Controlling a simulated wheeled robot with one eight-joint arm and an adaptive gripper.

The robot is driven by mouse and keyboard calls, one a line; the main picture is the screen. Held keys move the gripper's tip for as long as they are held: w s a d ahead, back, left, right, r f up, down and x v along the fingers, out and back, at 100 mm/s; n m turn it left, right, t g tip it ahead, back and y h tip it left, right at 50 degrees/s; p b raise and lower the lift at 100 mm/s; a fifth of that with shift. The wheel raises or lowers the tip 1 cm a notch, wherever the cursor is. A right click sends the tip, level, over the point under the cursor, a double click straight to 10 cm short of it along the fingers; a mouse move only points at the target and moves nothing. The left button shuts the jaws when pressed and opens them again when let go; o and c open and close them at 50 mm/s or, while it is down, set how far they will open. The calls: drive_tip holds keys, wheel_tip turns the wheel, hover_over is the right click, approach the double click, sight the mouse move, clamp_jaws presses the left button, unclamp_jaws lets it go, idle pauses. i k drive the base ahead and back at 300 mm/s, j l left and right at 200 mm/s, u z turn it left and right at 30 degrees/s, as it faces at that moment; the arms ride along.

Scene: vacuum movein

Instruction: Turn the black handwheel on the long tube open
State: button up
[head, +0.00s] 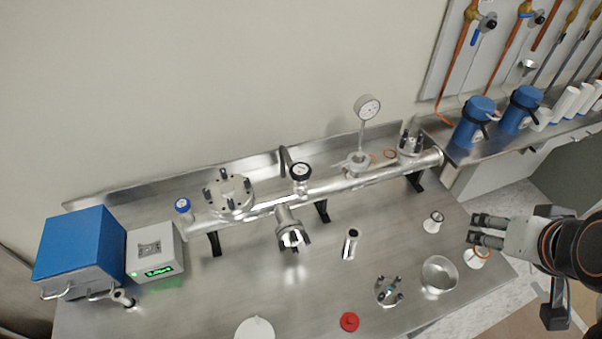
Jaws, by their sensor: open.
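The long steel tube (337,188) runs across the back of the metal bench on black supports, rising towards the right in the picture. The black handwheel (301,172) sits on top of the tube near its middle, with a pale round centre. How far it is turned cannot be told. My gripper (472,229) is at the right over the bench's right edge, its fingers pointing left. It is open and empty, well apart from the handwheel and the tube.
A blue knob (182,205), a bolted flange (229,194) and a gauge (367,108) are on the tube. A blue box (77,252) and grey controller (155,250) stand left. A steel dish (439,273), red cap (349,321) and flange (389,290) lie in front.

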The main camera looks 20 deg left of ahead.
sight(300, 171)
drive_tip(key=k+j+z, duration=0.15)
drive_tip(key=k, duration=0.3)
drive_tip(key=k+j+z, duration=0.15)
drive_tip(key=k, duration=0.35)
